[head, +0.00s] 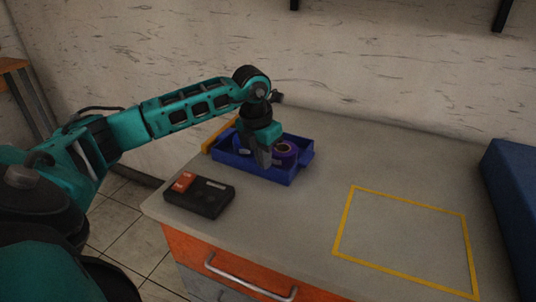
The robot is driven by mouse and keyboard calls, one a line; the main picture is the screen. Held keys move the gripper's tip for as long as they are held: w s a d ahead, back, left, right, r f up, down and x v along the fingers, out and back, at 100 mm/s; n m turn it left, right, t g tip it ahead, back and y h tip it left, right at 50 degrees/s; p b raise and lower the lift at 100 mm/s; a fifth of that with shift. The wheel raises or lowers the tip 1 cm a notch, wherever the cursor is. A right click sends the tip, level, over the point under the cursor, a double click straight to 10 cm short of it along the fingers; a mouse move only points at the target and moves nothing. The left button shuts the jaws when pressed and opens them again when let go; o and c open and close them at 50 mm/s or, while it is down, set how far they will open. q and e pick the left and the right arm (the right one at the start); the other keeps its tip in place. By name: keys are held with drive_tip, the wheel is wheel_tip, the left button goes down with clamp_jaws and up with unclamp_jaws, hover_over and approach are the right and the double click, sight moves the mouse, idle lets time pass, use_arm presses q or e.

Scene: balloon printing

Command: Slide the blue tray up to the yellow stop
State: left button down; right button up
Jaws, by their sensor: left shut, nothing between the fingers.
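The blue tray (270,174) lies on the left part of the grey counter top, with a purple roll (285,153) inside it. The yellow stop (218,134) is a short bar at the tray's left end. The tray's left end is close to the stop, but I cannot tell whether they touch. My left gripper (263,168) points down into the tray, beside the roll. It is shut with nothing held, and it hides part of the tray's inside. My right gripper is not in view.
A black device with an orange patch (199,194) sits in front of the tray, near the counter's front left edge. A yellow outlined rectangle (349,212) marks bare counter at right. A dark blue box (511,205) stands at the right edge. The wall is behind.

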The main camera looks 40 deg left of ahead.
use_arm(q)
drive_tip(key=shift+s+f, duration=0.1)
drive_tip(key=shift+f, duration=0.15)
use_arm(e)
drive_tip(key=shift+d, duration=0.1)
use_arm(q)
drive_tip(key=shift+r+p, duration=0.6)
drive_tip(key=shift+r, duration=0.05)
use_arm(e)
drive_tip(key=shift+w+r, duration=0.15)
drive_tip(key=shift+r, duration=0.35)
use_arm(q)
drive_tip(key=shift+a, duration=0.2)
drive_tip(key=shift+s+d, duration=0.2)
drive_tip(key=shift+s, duration=0.95)
drive_tip(key=s+b, duration=0.1)
drive_tip(key=s, duration=0.6)
drive_tip(key=shift+s+a, duration=0.15)
drive_tip(key=shift+s, duration=1.15)
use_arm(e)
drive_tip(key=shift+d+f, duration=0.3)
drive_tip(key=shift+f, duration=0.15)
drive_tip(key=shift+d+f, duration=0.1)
